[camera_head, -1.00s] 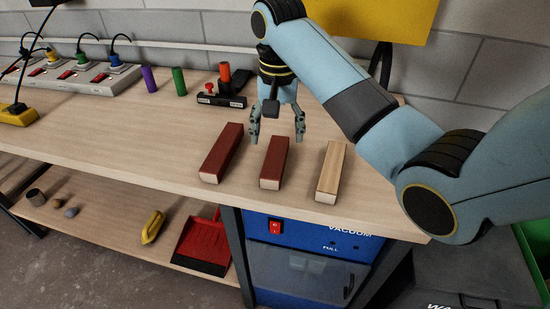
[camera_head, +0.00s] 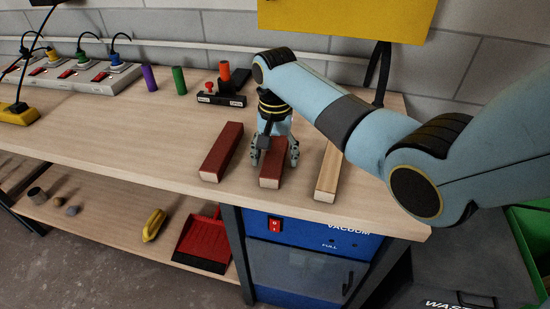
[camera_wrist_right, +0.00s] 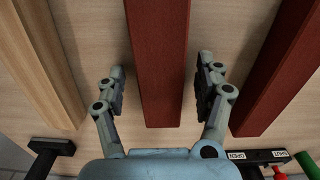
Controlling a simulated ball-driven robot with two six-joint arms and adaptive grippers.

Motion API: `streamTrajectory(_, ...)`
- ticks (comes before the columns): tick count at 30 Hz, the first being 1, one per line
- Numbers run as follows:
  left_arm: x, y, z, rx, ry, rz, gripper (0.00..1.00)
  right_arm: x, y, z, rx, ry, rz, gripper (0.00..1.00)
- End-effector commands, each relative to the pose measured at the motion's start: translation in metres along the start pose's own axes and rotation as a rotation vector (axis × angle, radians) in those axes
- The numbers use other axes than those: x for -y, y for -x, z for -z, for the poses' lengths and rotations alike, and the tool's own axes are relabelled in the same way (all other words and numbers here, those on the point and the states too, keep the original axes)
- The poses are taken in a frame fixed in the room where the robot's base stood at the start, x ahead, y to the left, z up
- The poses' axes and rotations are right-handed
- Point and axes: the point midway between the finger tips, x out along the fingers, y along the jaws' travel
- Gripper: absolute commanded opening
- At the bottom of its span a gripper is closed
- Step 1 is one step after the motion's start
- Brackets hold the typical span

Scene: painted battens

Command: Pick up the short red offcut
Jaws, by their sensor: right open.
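The short red offcut (camera_head: 272,171) lies on the bench between a longer red batten and a bare wood batten. My right gripper (camera_head: 275,160) is lowered over it, one finger on each side. In the right wrist view the red offcut (camera_wrist_right: 159,60) runs between the open fingers of my right gripper (camera_wrist_right: 160,85), with a gap on both sides. The gripper hides the far part of the offcut in the head view. My left gripper is in neither view.
The longer red batten (camera_head: 222,152) is close on the left. The bare wood batten (camera_head: 330,172) is close on the right. A black stand (camera_head: 221,99), a green cylinder (camera_head: 180,81) and a purple cylinder (camera_head: 149,78) stand farther back.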

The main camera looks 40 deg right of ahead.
Motion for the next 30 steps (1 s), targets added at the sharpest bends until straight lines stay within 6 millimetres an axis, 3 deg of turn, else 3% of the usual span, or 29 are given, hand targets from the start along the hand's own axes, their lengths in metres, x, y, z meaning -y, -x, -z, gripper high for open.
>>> streamTrajectory(6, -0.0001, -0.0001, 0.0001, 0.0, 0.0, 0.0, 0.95, 0.0005, -0.0008, 0.0002, -0.001, 0.0, 0.001, 0.7)
streamTrajectory(21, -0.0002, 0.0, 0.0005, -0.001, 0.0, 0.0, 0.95, 0.0006, -0.0003, 0.0002, -0.001, 0.0, 0.001, 0.08)
streamTrajectory(30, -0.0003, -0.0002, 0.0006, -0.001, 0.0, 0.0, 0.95, 0.0008, 0.0035, 0.0005, -0.002, 0.0, 0.002, 0.08)
